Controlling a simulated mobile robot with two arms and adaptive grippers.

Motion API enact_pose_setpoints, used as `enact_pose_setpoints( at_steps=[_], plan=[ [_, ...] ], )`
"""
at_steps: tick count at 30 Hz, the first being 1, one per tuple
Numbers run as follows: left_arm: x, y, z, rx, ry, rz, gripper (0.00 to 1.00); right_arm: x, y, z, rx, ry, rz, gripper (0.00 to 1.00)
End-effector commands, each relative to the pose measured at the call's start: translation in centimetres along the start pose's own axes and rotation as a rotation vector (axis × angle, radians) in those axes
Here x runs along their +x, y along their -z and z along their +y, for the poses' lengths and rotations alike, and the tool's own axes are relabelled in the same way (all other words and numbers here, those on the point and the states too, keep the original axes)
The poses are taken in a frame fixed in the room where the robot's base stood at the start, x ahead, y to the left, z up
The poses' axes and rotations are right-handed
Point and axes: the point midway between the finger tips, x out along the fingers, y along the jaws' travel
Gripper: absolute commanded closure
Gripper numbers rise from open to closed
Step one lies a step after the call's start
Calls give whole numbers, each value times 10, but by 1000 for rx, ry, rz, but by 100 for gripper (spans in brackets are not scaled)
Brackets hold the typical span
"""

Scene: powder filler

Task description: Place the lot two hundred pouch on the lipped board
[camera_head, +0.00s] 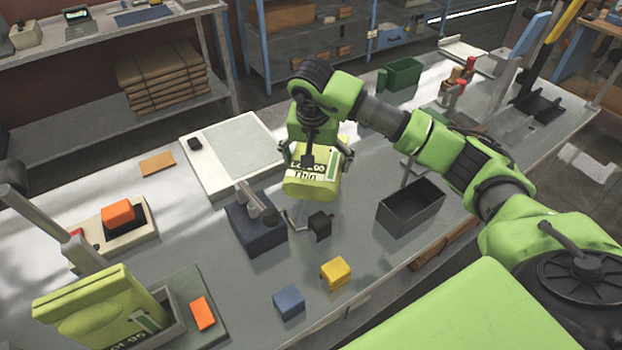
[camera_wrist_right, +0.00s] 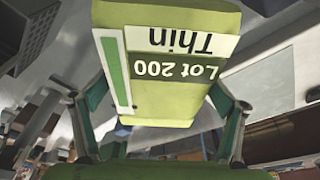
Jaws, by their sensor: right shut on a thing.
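The yellow-green lot 200 pouch (camera_head: 310,186), labelled "Lot 200 Thin", hangs in my right gripper (camera_head: 316,160) above the middle of the bench. In the right wrist view the pouch (camera_wrist_right: 165,95) sits between the two fingers, its label upside down. The right gripper is shut on it. A pale board (camera_head: 196,172) with a grey inner panel, which looks like the lipped board, lies on the bench behind and left of the pouch. A small black item (camera_head: 194,144) rests at its left corner. My left gripper is not in view.
A similar pouch (camera_head: 95,310), whose label partly reads "95", stands in a tray at front left. A dark device (camera_head: 255,233) with a metal arm stands below-left of the held pouch. A black open bin (camera_head: 411,207) is to the right. Yellow (camera_head: 336,272) and blue (camera_head: 289,301) blocks lie in front.

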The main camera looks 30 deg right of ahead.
Motion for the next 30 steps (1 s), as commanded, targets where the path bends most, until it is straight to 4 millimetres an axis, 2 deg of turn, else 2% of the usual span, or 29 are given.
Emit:
enact_pose_setpoints(
  at_steps=[1,5,8,12,17,25,26,27,30],
  plan=[
    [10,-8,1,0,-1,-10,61,13,-4,0,0,1,-1,45],
    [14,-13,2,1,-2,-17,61,22,-6,0,0,1,1,45],
    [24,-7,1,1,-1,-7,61,37,-9,0,0,1,-1,45],
    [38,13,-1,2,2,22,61,60,-15,0,0,1,-1,45],
    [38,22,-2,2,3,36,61,62,-15,-1,1,2,3,45],
    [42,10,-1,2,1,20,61,66,-16,0,0,2,3,45],
    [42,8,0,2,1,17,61,66,-16,0,0,1,2,8],
    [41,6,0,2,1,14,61,65,-16,0,0,1,2,0],
    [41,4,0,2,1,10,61,65,-16,0,-1,1,1,0]
  ],
)
